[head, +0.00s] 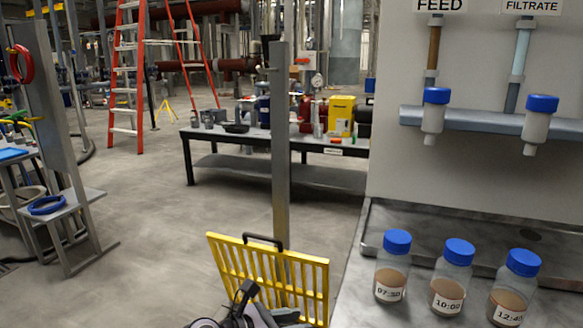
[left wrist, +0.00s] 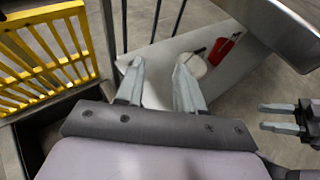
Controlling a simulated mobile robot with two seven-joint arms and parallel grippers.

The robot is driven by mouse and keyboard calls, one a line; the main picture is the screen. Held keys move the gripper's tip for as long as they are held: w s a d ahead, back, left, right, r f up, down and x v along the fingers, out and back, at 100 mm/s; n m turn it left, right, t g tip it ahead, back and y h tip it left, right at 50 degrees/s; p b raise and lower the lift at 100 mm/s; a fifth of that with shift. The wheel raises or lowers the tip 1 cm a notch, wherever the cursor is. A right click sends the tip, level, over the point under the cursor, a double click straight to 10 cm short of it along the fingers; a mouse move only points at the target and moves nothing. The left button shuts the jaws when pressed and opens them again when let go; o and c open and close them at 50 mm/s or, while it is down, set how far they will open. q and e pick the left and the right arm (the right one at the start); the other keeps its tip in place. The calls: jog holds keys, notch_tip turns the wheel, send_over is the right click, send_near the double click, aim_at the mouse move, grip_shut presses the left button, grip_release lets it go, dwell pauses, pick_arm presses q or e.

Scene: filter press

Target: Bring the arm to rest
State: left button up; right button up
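My left gripper (left wrist: 158,82) shows in the left wrist view with its two pale fingers apart and nothing between them. My right gripper (left wrist: 281,117) is at the right edge of that view, its two fingers also apart and empty. Three blue-capped sample bottles stand upright on the steel counter (head: 350,290), labelled 07:30 (head: 391,270), 10:00 (head: 452,280) and one partly legible as 12:4 (head: 511,290). No gripper touches them.
A yellow slatted rack (head: 318,285) stands close to my arm; it also shows in the left wrist view (left wrist: 50,50). A grey post (head: 281,150) rises behind it. Two blue-capped containers hang below FEED (head: 433,112) and FILTRATE (head: 537,120). A workbench (head: 270,140) stands behind.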

pick_arm(q)
jog(key=s+d+r+n+t+h+p, duration=0.1)
jog(key=s+r+n+t+h+p, duration=0.3)
jog(key=n, duration=0.6)
jog(key=s+a+f+n+y+p, duration=0.3)
jog(key=s+a+n+y, duration=0.4)
jog(key=s+a+n, duration=0.4)
jog(key=s+a+f+n+y+p, duration=0.3)
jog(key=s+a+n, duration=0.7)
jog(key=n, duration=1.4)
notch_tip(320, 180, down, 2)
jog(key=s+y, duration=0.1)
jog(key=y, duration=0.3)
jog(key=shift+a+f+n+g, duration=0.25)
jog(key=shift+a+n+g, duration=0.05)
jog(key=shift+a, duration=0.05)
